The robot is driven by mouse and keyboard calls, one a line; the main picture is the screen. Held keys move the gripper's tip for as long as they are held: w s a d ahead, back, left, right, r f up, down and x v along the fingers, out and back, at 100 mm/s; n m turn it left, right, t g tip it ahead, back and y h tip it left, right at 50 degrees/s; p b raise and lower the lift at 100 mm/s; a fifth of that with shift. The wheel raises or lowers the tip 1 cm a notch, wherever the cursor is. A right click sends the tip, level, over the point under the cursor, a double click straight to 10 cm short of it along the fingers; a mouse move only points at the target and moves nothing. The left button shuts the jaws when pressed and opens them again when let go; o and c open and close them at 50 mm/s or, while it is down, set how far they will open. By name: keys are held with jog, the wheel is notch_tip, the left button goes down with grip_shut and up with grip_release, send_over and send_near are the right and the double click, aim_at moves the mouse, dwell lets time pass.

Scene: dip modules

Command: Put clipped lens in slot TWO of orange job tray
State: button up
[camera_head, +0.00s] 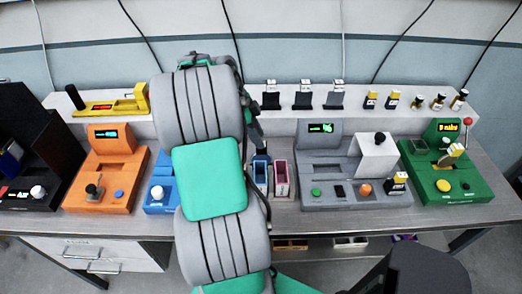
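No orange job tray with marked slots can be made out for sure. An orange machine (106,180) with a small display, a lever and a blue button stands on the left of the bench. I cannot make out a clipped lens. My arm crosses the middle of the view and bends over at the top. Its far end (254,128) points down just above a narrow blue holder (260,178). The fingertips are too small and partly hidden, so whether they are open or hold anything does not show.
A pink holder (281,178) stands beside the blue one. A grey machine (340,170) and a green machine (445,170) fill the right. A blue machine (160,190) is partly behind my arm. Dark stands (304,97) and small yellow-and-black items (393,99) line the back shelf.

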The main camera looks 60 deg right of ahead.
aim_at(265, 150)
jog(key=p+x, duration=0.1)
jog(key=x, duration=0.6)
jog(key=shift+w+f+p, duration=0.2)
jog(key=shift+f+p, duration=0.05)
jog(key=shift+p, duration=0.15)
grip_shut()
